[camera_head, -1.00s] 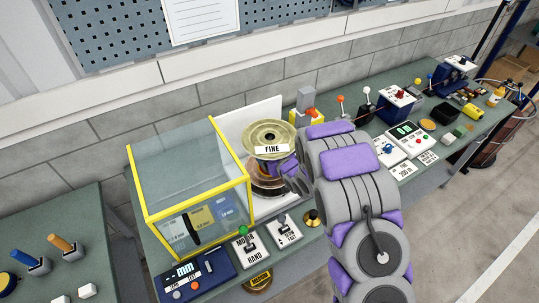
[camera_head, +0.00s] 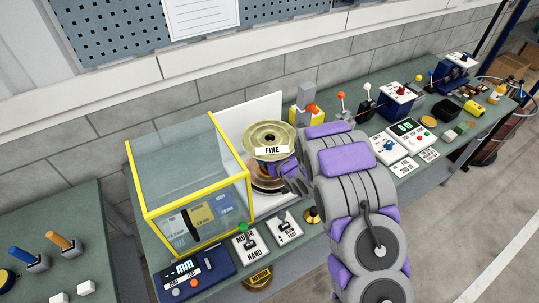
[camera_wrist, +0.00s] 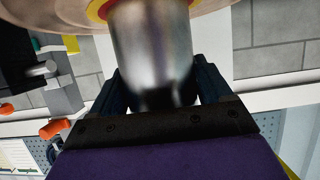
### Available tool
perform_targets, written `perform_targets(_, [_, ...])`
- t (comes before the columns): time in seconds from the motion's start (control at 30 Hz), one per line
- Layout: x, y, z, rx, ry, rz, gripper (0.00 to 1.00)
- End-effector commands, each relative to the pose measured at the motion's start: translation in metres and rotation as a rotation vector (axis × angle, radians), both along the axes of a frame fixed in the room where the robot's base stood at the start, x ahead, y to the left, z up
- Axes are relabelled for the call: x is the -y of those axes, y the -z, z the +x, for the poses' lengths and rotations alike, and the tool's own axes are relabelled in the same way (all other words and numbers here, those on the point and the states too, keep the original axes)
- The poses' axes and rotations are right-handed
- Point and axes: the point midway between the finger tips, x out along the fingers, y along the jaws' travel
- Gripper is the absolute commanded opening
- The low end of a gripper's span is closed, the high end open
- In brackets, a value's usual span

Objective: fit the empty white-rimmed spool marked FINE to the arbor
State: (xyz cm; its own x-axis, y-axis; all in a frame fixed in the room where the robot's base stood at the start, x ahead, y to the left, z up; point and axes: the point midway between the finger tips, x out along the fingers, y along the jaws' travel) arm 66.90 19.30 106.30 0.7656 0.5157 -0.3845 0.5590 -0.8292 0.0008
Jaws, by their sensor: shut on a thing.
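The spool marked FINE (camera_head: 268,135) is upright at the carousel in the head view, its pale tan upper flange and white label facing me. My gripper (camera_head: 291,171) reaches in from the right, below that flange. In the wrist view my gripper (camera_wrist: 153,88) is shut on the spool's bare metallic barrel, with the flange close against the top of the picture. Stacked round parts with reddish-brown and pale edges (camera_head: 267,187) lie beneath the spool. The arbor is hidden, so I cannot tell whether the spool is around it.
A yellow-framed clear box (camera_head: 150,213) stands close on the left. A white panel (camera_head: 237,123) stands behind the spool. Switch plates (camera_head: 250,246) and a blue meter (camera_head: 190,277) are in front. Levers and instruments crowd the bench (camera_head: 438,165) to the right.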

Motion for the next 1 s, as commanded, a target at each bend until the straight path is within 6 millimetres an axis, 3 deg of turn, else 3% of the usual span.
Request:
perform_targets(0.6, [0.0, 0.018, 0.001, 0.003, 0.001, 0.001, 0.03])
perform_targets(1.0, [0.0, 0.018, 0.001, 0.003, 0.001, 0.001, 0.03])
